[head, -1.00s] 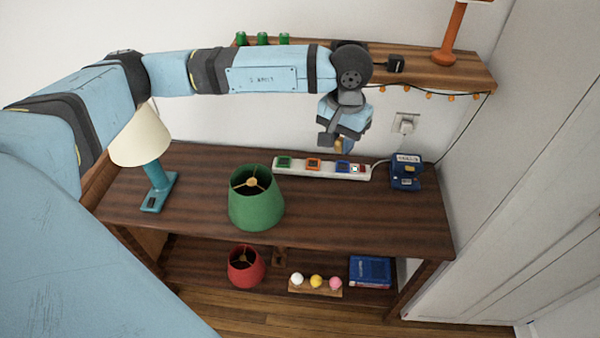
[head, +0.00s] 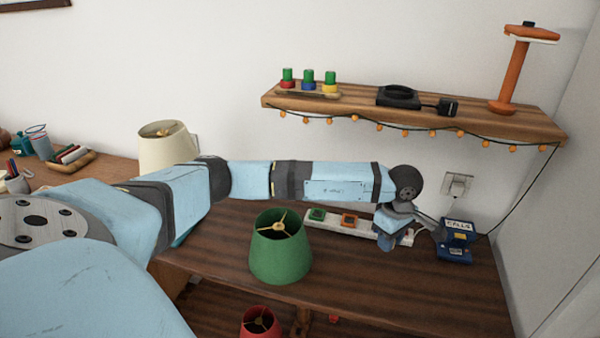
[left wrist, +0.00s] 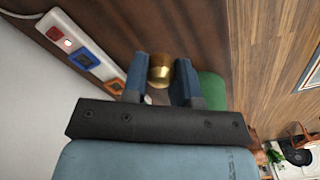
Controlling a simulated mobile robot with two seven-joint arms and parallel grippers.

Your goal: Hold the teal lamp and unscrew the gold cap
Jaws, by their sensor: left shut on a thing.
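The teal lamp has a cream shade (head: 165,150) and stands at the left of the dark wooden table. My arm hides most of its stem and base in the head view. Some gold metal shows inside the open top of the shade. My left gripper (head: 388,243) is over the table's right part, near the power strip and well away from the lamp. In the left wrist view, its two fingers are shut on the gold cap (left wrist: 160,70). The cap is hard to make out in the head view. My right gripper is not in view.
A green shade (head: 280,258) stands mid-table. Behind it lies a white power strip (head: 335,220), with a blue device (head: 455,243) to its right. A wall shelf (head: 420,115) holds an orange stand (head: 515,75). A red shade (head: 260,323) sits below. Clear tabletop lies at front right.

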